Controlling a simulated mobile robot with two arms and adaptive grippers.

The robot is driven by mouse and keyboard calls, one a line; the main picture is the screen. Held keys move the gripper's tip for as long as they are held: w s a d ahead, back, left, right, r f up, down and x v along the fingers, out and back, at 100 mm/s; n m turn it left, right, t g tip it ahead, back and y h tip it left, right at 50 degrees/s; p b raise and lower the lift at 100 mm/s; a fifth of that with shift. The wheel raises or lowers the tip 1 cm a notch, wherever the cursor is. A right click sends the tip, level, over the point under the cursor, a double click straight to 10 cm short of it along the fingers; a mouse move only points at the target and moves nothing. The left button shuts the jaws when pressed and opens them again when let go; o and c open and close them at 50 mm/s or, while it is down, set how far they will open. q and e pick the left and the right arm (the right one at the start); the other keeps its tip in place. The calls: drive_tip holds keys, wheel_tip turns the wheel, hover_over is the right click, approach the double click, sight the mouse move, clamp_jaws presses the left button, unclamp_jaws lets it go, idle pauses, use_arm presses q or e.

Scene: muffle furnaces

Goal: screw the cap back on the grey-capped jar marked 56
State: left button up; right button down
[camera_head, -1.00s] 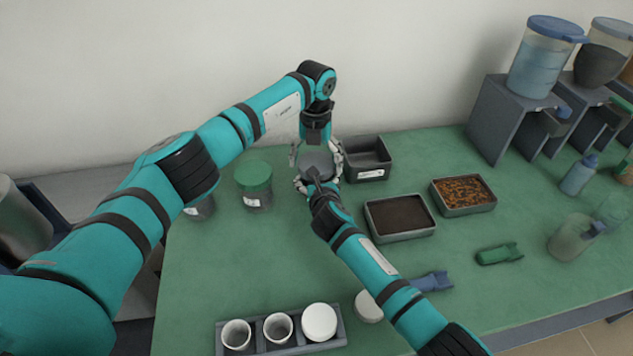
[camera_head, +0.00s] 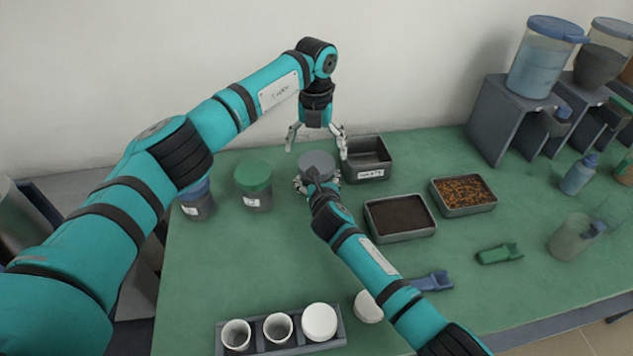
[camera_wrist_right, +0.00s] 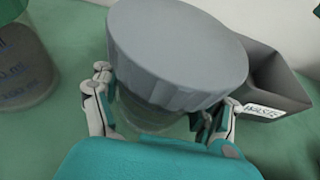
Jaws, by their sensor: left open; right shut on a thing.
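The grey-capped jar (camera_head: 316,164) stands upright on the green table, in front of the wall. Its grey cap (camera_wrist_right: 178,52) sits on top of the jar in the right wrist view; any marking is hidden. My right gripper (camera_head: 317,185) is shut around the clear jar body below the cap, and its fingers also show in the right wrist view (camera_wrist_right: 165,108). My left gripper (camera_head: 316,137) is open above the cap, pointing down, with its fingers apart and clear of it.
A green-capped jar (camera_head: 253,186) and a blue-capped jar (camera_head: 196,203) stand to the left. A dark labelled bin (camera_head: 367,172) is close on the right, with a soil tray (camera_head: 400,234) in front of it. A cup rack (camera_head: 336,341) sits at the front.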

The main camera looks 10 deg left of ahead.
sight(316, 162)
use_arm(q)
drive_tip(key=shift+r+m, duration=0.6)
drive_tip(key=shift+r, duration=1.15)
use_arm(e)
drive_tip(key=shift+f, duration=0.1)
use_arm(q)
drive_tip(key=shift+f, duration=4)
drive_tip(key=c, duration=1.1)
drive_tip(key=o, duration=1.1)
drive_tip(key=shift+r, duration=0.1)
